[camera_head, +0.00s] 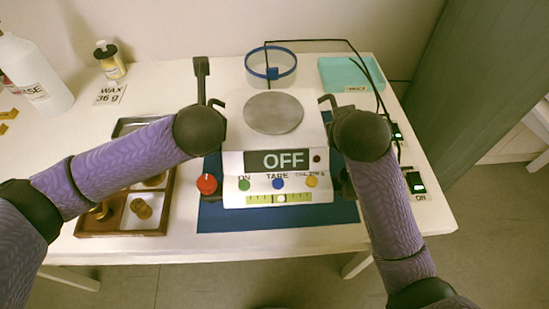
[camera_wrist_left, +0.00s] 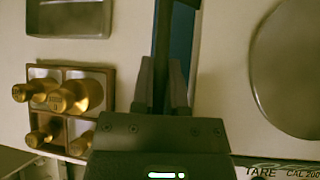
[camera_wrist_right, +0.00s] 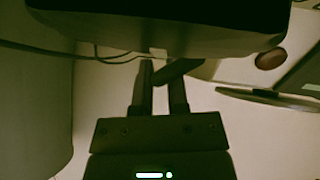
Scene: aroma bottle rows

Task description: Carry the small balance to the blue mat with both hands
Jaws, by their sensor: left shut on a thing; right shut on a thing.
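The small balance (camera_head: 236,135) is a white box with a round grey pan (camera_head: 273,113), an OFF display and a row of coloured buttons. It is over the blue mat (camera_head: 290,219), whose front edge and sides show around it; I cannot tell whether it touches the mat. My left gripper (camera_wrist_left: 162,85) is shut on a dark bar handle at the balance's left side. My right gripper (camera_wrist_right: 160,88) is shut on the dark handle at its right side. In the head view my wrists hide both sets of fingertips.
A brown tray (camera_head: 108,226) with brass weights stands at the left. A white bottle (camera_head: 32,75) and a small jar (camera_head: 109,60) are at the back left. A blue-rimmed clear bowl (camera_head: 270,70), a teal tray (camera_head: 343,74) and black cables (camera_head: 380,95) lie behind, with a switch (camera_head: 416,183) at right.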

